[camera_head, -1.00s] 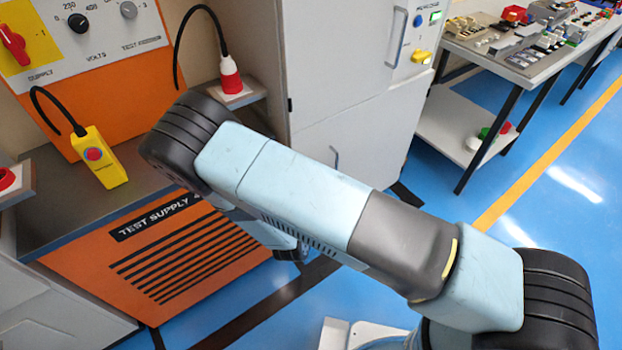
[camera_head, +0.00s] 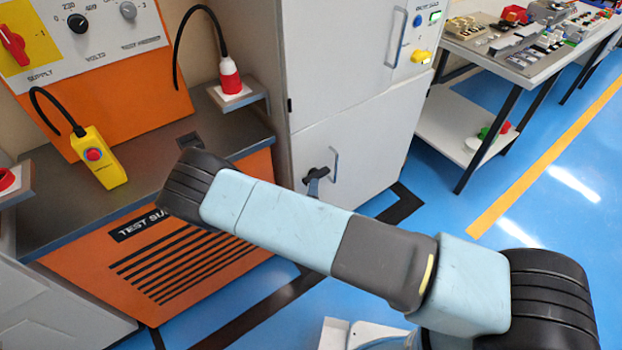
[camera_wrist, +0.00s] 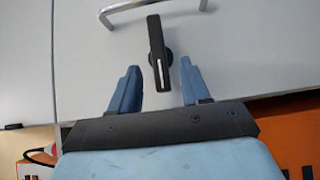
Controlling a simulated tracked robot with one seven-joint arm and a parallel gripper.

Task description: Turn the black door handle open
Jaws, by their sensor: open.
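The black door handle (camera_wrist: 156,45) is on a pale grey cabinet door in the wrist view, its lever pointing almost straight up the picture, with a round black hub behind it. My gripper (camera_wrist: 160,64) is open, with one blue finger on each side of the handle's lower end. I see gaps on both sides and cannot tell how deep the fingers reach. In the head view, the black handle (camera_head: 317,173) shows just above my arm, left of a metal bar handle (camera_head: 334,164). My arm hides most of my gripper there.
The metal bar handle also shows at the top of the wrist view (camera_wrist: 150,6). The orange test supply bench (camera_head: 200,262) stands left of the cabinet (camera_head: 370,140). A table with parts (camera_head: 480,45) is at right. Blue floor between is clear.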

